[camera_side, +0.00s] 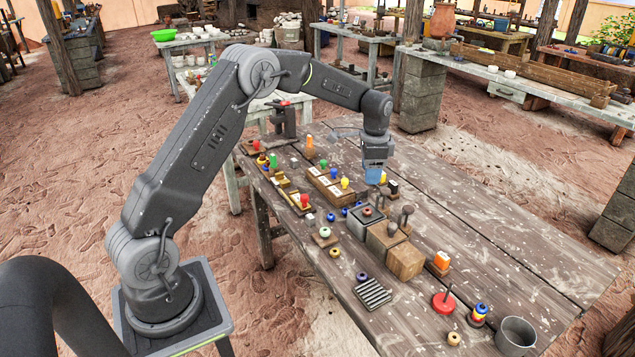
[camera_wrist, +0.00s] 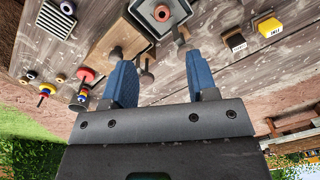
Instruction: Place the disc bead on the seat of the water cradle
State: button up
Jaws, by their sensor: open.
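My gripper (camera_side: 374,178) hangs above the far side of the table, open, with nothing between its blue fingers; the wrist view also shows the empty gap (camera_wrist: 160,62). A grey square box (camera_side: 358,226) stands mid-table with a reddish-brown ring bead (camera_side: 367,211) in its top. The same grey box (camera_wrist: 141,14) and bead (camera_wrist: 162,13) show ahead of the fingers in the wrist view. Other loose beads include a pale green one (camera_side: 324,232) on a wood tile and a yellow one (camera_side: 335,252). I cannot tell which is the disc bead, or be sure which item is the water cradle.
Wooden blocks (camera_side: 405,262) and upright dark-handled tools (camera_side: 407,213) stand beside the grey box. Knobbed wooden trays (camera_side: 328,187) lie left of it. A ridged dark rack (camera_side: 373,293), a red spindle disc (camera_side: 444,302) and a metal cup (camera_side: 516,336) are nearer. The table's right side is clear.

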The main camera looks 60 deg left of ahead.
jog(key=s+d+r+n+t, duration=0.1)
jog(key=s+d+r+n, duration=0.1)
jog(key=s+d+r, duration=0.45)
jog(key=s+d+r+n+t, duration=0.15)
jog(key=s+d+r, duration=0.25)
jog(key=s+r, duration=0.45)
jog(key=s+d+n+t, duration=0.1)
jog(key=s+d, duration=0.1)
jog(key=s, duration=0.6)
jog(key=s+d+n+t, duration=0.1)
jog(key=s+d, duration=0.2)
jog(key=s, duration=0.6)
jog(key=shift+s+t, duration=0.2)
jog(key=shift+t, duration=0.15)
